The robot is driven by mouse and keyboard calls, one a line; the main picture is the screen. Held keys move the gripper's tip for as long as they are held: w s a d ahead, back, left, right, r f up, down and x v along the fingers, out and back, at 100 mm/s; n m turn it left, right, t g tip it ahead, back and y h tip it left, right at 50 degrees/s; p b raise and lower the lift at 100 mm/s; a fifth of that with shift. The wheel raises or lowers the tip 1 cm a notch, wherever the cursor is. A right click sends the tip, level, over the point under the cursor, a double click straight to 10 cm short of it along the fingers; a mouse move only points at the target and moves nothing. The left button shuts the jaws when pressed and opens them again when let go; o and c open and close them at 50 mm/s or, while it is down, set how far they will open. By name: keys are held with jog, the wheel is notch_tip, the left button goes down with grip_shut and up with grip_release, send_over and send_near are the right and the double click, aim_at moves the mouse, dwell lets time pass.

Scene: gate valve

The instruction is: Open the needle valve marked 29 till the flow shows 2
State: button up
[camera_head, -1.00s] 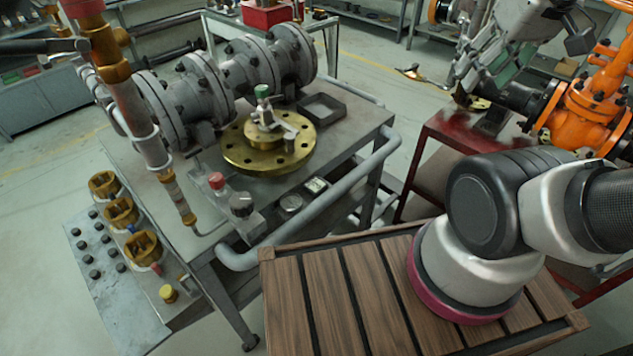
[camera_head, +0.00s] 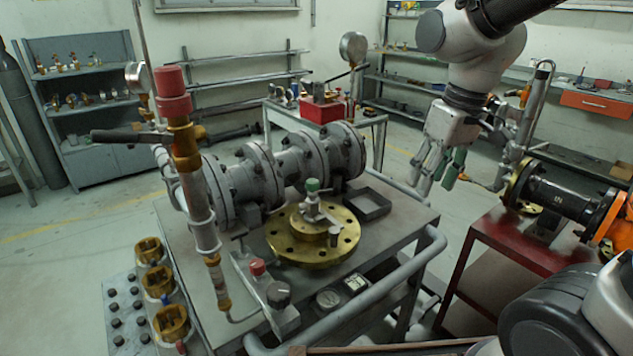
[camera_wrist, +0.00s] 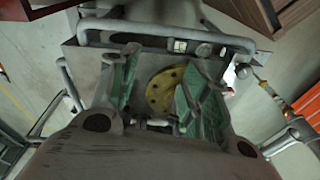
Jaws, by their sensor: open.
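A small valve with a green cap (camera_head: 312,186) stands upright on a round brass flange (camera_head: 285,245) on the grey bench. A black knob (camera_head: 278,293) sits beside a red cap (camera_head: 257,268) at the bench's front edge. I cannot read a 29 on any of these. A small display (camera_head: 356,283) and a round dial (camera_head: 328,299) are by the front edge; their figures are too small to read. My gripper (camera_head: 438,178) is open and empty, pointing down, right of the bench and apart from the valve. In the wrist view its fingers frame the brass flange (camera_wrist: 161,91).
A large flanged grey pipe (camera_head: 250,178) lies along the bench's back. An upright pipe with a red top (camera_head: 174,92) stands at left. A grey rail (camera_head: 395,285) runs along the front right. A red table (camera_head: 500,235) stands at right.

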jog(key=w+a+f+n+y, duration=0.1)
jog(key=w+a+f+n, duration=0.1)
jog(key=w+a, duration=0.35)
jog(key=w+a+f+n, duration=0.1)
jog(key=w+a+n, duration=0.15)
jog(key=a, duration=0.65)
jog(key=n+t+y, duration=0.1)
jog(key=n+y, duration=0.1)
jog(key=n, duration=0.1)
send_near(313, 181)
jog(key=a+f, duration=0.1)
jog(key=x, duration=0.7)
jog(key=shift+w+d+f, duration=0.1)
jog(key=shift+w+f, duration=0.1)
jog(key=shift+f, duration=0.1)
jog(key=shift+c, duration=0.5)
jog(key=shift+m, duration=0.25)
jog(key=c, duration=0.9)
